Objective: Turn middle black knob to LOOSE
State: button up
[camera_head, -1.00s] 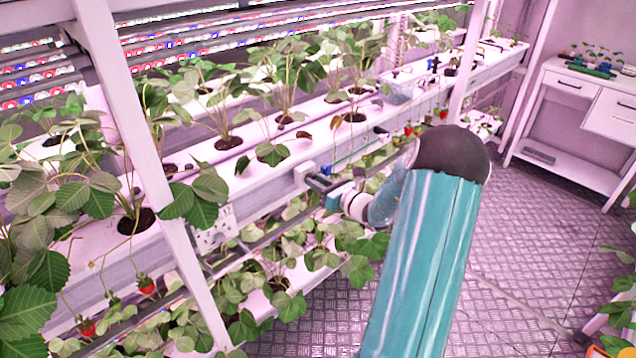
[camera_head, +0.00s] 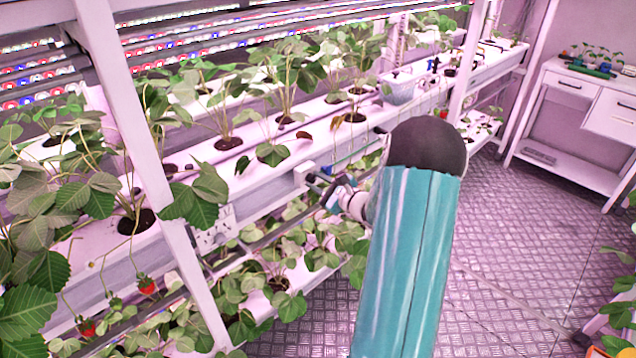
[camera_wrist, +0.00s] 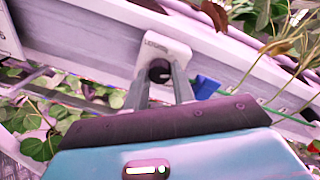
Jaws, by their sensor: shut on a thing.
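The black knob (camera_wrist: 159,70) sits on a small white plate (camera_wrist: 166,46) fixed to the side of the white trough, seen in the wrist view. The plate carries small lettering too blurred to read in full. My gripper (camera_wrist: 160,82) has its two grey fingers on either side of the knob, shut on it. In the head view my gripper (camera_head: 322,186) reaches the trough side at the middle of the rack. The knob is hidden there by the fingers, and its pointer direction cannot be told.
Strawberry plants (camera_head: 285,80) grow from the white trough (camera_head: 255,185) above. A rack post (camera_head: 165,190) stands to the left, with wall sockets (camera_head: 214,230) near it. A lower row of plants hangs beneath. The metal floor (camera_head: 520,230) at right is clear.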

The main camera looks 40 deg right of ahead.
jog(key=n, duration=0.6)
jog(key=shift+a+h, duration=0.1)
jog(key=shift+h, duration=0.2)
jog(key=n, duration=0.4)
jog(key=shift+s+n+h, duration=0.1)
jog(key=shift+n+h, duration=0.2)
jog(key=shift+n, duration=0.1)
jog(key=o, duration=1)
jog(key=s, duration=0.9)
jog(key=s+r, duration=0.1)
jog(key=s, duration=0.3)
jog(key=shift+s, duration=0.35)
